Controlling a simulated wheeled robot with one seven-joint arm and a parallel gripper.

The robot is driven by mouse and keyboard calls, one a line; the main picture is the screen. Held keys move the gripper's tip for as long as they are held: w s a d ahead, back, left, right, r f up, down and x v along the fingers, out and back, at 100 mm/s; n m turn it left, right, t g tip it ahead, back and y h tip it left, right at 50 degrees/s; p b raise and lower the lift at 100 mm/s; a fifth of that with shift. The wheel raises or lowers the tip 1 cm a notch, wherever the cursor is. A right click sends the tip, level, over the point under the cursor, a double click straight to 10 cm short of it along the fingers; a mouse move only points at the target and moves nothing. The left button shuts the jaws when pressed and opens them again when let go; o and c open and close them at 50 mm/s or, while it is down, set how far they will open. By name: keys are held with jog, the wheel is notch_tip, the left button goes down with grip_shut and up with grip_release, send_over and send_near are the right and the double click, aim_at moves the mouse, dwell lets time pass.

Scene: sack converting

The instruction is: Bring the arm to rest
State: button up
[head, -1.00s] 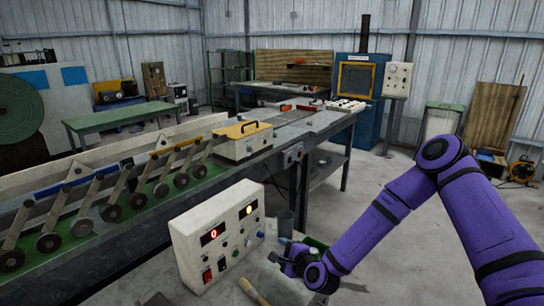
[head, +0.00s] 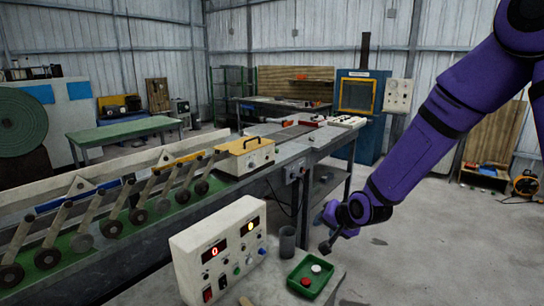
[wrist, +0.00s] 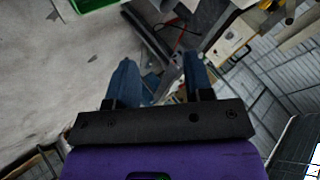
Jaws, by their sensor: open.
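My purple arm comes in from the upper right in the head view. My gripper (head: 326,232) hangs in the air above and to the right of the green tray (head: 291,284), apart from it. In the wrist view my gripper (wrist: 158,88) shows two blue fingers spread wide with nothing between them. It is open and empty. A corner of the green tray also shows at the top left of the wrist view (wrist: 92,5).
A control box (head: 222,250) with lit displays stands beside a dark cup (head: 287,242). The green tray holds a red and a white round piece. A conveyor line (head: 130,222) runs along the left. Open floor (head: 430,250) lies to the right.

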jog(key=s+d+r+n+g+h, duration=0.1)
jog(key=s+d+r+h, duration=0.1)
jog(key=s+d+r, duration=0.45)
jog(key=s+d+r+n+h, duration=0.2)
jog(key=s+d+r, duration=0.2)
jog(key=s+r, duration=0.5)
jog(key=s+d+r, duration=0.2)
jog(key=s+r, duration=0.2)
jog(key=s, duration=0.5)
jog(key=s+d+r+n+g, duration=0.1)
jog(key=s+r, duration=0.3)
jog(key=s, duration=0.4)
jog(key=shift+s+d+r+g, duration=0.3)
jog(key=shift+s+d, duration=0.05)
jog(key=shift+d, duration=0.55)
jog(key=shift+c, duration=0.4)
